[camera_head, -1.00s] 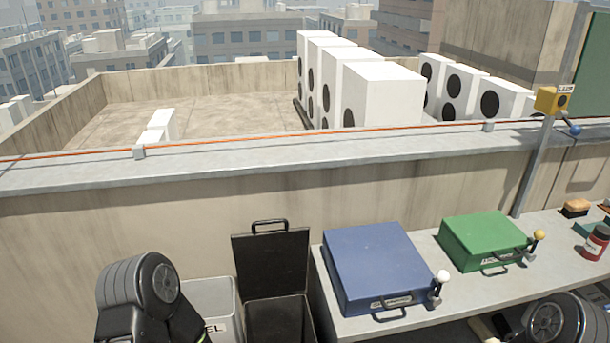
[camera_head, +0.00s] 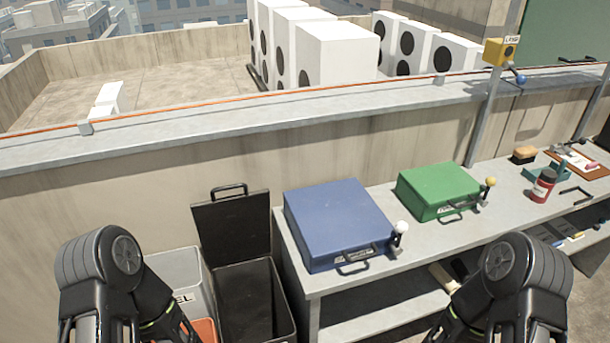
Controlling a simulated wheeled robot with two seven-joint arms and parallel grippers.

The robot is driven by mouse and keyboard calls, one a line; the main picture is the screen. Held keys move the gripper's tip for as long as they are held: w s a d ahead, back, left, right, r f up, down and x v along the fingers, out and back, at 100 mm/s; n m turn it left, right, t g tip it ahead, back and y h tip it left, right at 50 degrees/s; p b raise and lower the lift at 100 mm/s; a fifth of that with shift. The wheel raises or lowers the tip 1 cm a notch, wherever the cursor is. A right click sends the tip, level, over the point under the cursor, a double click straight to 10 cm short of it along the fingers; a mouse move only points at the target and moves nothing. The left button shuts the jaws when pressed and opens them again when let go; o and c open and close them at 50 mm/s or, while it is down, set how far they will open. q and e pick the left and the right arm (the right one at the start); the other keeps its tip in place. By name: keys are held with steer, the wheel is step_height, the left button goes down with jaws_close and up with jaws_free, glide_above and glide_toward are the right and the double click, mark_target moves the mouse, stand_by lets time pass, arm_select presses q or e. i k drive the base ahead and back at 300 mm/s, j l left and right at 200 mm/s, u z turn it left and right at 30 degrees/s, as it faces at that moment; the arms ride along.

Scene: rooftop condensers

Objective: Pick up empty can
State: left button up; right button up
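A small red container with a white label and a dark top (camera_head: 543,185) stands upright on the grey workbench (camera_head: 425,240), toward its right end. It is the only can-like thing I can make out, and I cannot tell whether it is empty. My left arm shows at the bottom left and my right arm at the bottom right, below the container. Both grippers are below the frame edge, so their fingers are hidden.
A blue case (camera_head: 338,222) and a green case (camera_head: 437,190) lie on the bench. A sponge-like block (camera_head: 524,154), a teal tray (camera_head: 540,173) and a clipboard (camera_head: 582,163) are near the container. An open black bin (camera_head: 230,225) and a grey bin (camera_head: 178,272) stand left.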

mark_target(545, 182)
steer(key=z, duration=1.35)
steer(key=i+l, duration=0.8)
steer(key=i+l+u, duration=0.1)
steer(key=i+l, duration=1.4)
steer(key=l, duration=0.2)
steer(key=i+j+u, duration=0.05)
